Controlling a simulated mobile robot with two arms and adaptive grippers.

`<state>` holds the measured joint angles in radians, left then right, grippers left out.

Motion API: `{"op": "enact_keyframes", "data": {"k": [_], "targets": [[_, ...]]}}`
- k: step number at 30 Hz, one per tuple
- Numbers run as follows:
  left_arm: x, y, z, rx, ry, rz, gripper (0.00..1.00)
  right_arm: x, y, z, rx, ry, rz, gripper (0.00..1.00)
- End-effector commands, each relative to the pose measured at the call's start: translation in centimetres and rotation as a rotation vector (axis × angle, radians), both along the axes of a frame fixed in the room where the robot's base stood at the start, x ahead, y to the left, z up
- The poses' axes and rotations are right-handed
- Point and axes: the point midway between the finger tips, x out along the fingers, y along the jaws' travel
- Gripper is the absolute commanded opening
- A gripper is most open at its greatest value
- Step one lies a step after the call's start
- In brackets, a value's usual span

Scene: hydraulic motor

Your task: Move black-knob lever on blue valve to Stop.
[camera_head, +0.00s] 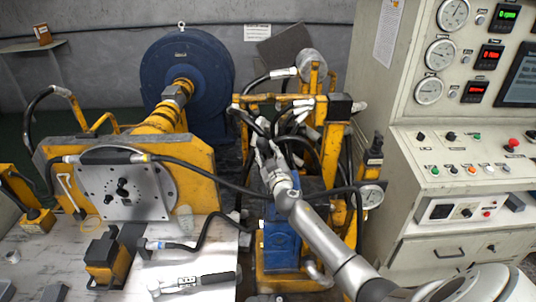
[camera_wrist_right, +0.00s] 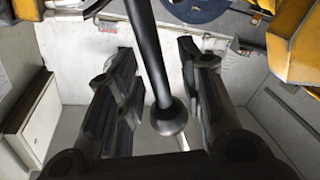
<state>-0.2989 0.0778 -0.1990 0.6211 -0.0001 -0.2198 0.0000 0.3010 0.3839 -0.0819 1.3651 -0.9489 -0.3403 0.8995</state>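The blue valve (camera_head: 281,240) stands on a yellow base in the middle of the head view, partly behind my right arm. My right gripper (camera_head: 266,152) is above it, among the black hoses. In the right wrist view the lever's black ball knob (camera_wrist_right: 168,117) and dark rod lie between the two spread fingers of my right gripper (camera_wrist_right: 160,85). There is a gap on each side, so the fingers appear not to touch the lever. In the head view the lever cannot be made out behind the gripper and hoses. Any Stop marking is not legible. My left gripper is not in view.
Black hoses and yellow frame parts (camera_head: 335,110) crowd around my right gripper. A pressure gauge (camera_head: 371,196) sits right of the valve. A grey control console (camera_head: 455,215) is at the right. A white-topped table (camera_head: 205,262) with tools is at the left.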

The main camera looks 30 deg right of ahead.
Motion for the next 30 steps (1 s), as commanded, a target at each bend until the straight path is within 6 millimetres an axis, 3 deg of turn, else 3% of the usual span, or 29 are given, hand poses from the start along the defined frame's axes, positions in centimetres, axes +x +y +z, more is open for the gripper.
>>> {"op": "enact_keyframes", "data": {"k": [2,9,20,30], "targets": [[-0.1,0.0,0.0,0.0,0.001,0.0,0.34,0.0,0.0,0.0,0.0,0.0,0.0,0.31],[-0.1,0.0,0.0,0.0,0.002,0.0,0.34,0.0,0.0,0.0,0.001,0.0,0.0,0.0],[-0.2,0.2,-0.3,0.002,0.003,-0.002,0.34,-0.1,-0.1,-0.1,0.012,-0.006,0.0,0.0],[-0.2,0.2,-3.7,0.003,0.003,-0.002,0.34,-1.8,-2.8,0.6,0.236,-0.144,-0.002,0.0]]}}
